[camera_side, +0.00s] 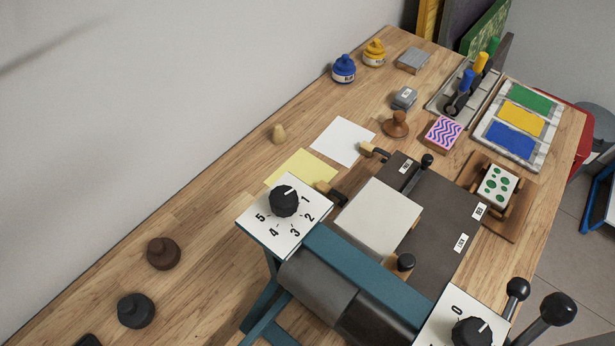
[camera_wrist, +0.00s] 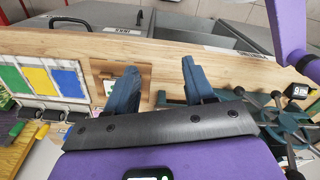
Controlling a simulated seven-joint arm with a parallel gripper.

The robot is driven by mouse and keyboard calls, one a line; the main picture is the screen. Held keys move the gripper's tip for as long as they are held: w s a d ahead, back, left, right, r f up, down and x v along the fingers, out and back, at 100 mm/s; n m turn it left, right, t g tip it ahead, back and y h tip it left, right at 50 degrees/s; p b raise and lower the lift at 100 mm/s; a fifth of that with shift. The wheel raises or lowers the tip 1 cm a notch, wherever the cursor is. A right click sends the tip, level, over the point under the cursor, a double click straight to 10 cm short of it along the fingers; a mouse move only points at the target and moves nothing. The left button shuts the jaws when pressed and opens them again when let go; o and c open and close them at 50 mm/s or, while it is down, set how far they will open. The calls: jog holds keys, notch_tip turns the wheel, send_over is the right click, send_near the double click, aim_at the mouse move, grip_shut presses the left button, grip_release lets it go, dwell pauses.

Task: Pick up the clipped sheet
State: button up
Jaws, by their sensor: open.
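In the side view, a white sheet (camera_side: 342,140) and a yellow sheet (camera_side: 302,167) lie flat on the wooden bench. A small tan block with a dark bar (camera_side: 372,150) is near the white sheet's right corner. A similar one (camera_side: 328,191) is near the yellow sheet's lower edge. A cream sheet or plate (camera_side: 377,214) lies on the dark press bed. I cannot tell which sheet is clipped. My gripper (camera_wrist: 159,66) is open and empty in the wrist view, over the bench. It is not in the side view, and no loose sheet shows clearly in the wrist view.
The teal press (camera_side: 350,262) with numbered dials fills the front right of the side view. A green, yellow and blue tray (camera_side: 547,156), a tool rack (camera_side: 440,104), a patterned block (camera_side: 443,133) and a wooden holder (camera_side: 522,218) crowd the right. The bench's left side is mostly clear.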

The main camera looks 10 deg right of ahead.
jog(key=m, duration=0.4)
send_over(324, 186)
jog(key=f, duration=1.2)
jog(key=shift+w+d+f, duration=0.15)
jog(key=shift+d+f, duration=0.05)
jog(key=shift+s+a+f, duration=0.1)
jog(key=shift+f, duration=1.25)
jog(key=shift+s+a+f, duration=0.1)
jog(key=shift+f, duration=1.25)
grip_shut()
